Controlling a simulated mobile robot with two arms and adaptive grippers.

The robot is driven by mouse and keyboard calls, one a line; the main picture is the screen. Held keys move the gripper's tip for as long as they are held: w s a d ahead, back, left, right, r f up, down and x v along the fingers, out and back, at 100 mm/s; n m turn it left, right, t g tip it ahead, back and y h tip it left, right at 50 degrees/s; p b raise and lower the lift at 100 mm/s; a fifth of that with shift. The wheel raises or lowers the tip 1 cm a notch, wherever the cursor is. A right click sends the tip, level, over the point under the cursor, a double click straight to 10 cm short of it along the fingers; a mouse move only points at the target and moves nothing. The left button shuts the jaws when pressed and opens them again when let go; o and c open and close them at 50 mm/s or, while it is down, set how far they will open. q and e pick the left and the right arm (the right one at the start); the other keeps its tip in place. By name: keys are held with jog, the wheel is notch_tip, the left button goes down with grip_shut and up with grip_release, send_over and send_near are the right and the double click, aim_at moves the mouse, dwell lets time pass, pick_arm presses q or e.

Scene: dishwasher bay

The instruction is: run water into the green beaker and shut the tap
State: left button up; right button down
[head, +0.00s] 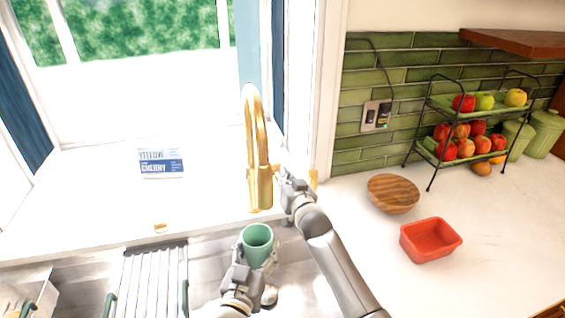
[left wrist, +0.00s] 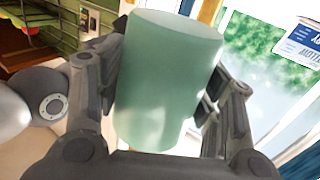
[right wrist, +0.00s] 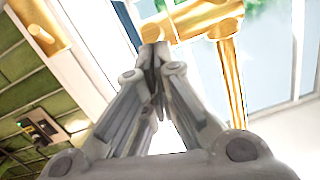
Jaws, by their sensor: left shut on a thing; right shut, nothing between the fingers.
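The green beaker (head: 257,242) is held upright over the sink, just below the gold tap (head: 259,188) in the head view. My left gripper (head: 254,264) is shut on its side. The beaker fills the middle of the left wrist view (left wrist: 168,80), between the fingers. Its open rim shows in the head view, but I cannot tell a water level. No clear stream shows from the tap. My right gripper (head: 285,177) is shut and empty beside the tap, on its right. In the right wrist view its closed fingertips (right wrist: 153,55) are close to gold tap parts (right wrist: 195,20); contact is unclear.
Another gold piece (head: 313,180) stands right of my right gripper. A blue-and-white card (head: 161,163) stands on the sill. A drying rack (head: 150,285) lies left in the sink.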

dwell(0.5)
jog(key=s+d+r, duration=0.3)
jog(key=s+r, duration=0.1)
jog(key=s, duration=0.6)
jog(key=shift+s+d, duration=0.2)
jog(key=shift+s, duration=0.05)
